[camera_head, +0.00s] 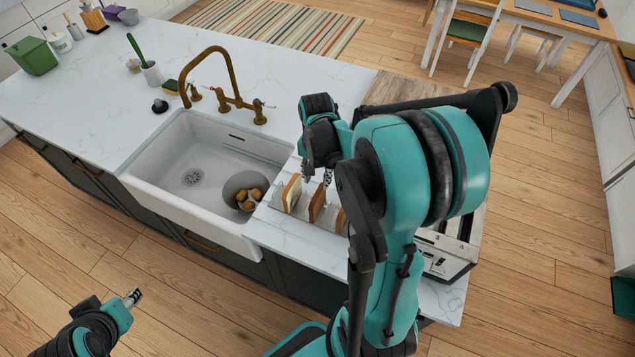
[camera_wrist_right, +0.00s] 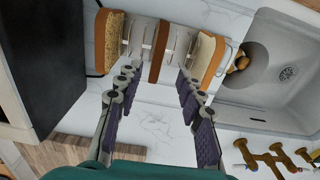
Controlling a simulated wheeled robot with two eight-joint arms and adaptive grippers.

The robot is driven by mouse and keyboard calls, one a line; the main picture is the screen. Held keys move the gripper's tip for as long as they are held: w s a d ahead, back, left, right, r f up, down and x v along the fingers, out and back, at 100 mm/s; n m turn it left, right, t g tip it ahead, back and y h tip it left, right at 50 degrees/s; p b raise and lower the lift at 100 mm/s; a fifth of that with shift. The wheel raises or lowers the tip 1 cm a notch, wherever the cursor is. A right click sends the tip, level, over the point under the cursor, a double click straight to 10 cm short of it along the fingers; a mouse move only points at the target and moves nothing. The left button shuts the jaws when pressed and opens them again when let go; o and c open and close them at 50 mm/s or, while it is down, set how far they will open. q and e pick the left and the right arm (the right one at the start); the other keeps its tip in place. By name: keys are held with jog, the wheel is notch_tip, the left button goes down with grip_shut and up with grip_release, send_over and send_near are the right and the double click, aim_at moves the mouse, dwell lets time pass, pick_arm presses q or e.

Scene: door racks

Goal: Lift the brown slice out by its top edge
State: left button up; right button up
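The brown slice (camera_head: 317,203) stands upright in the middle of a wire rack, between two other slices. In the wrist view its narrow top edge (camera_wrist_right: 158,50) shows between the wire dividers. My right gripper (camera_wrist_right: 158,88) is open and empty, with one finger towards each side of the brown slice. In the head view the right gripper (camera_head: 318,181) is just above the rack, partly hidden by its own wrist. I cannot tell how far the fingertips are above the edge. My left gripper (camera_head: 133,297) is far from the rack, at the lower left; its opening is unclear.
A sink (camera_head: 190,150) holding a grey bowl (camera_head: 236,184) with brown pieces lies left of the rack in the head view. A toaster (camera_head: 440,258) stands to the right.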

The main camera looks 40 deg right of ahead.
aim_at(318, 193)
notch_tip(318, 193, down, 8)
jog(key=shift+s+d+r+b, duration=0.1)
jog(key=shift+s+r+b, duration=0.1)
jog(key=shift+b, duration=0.5)
grip_shut()
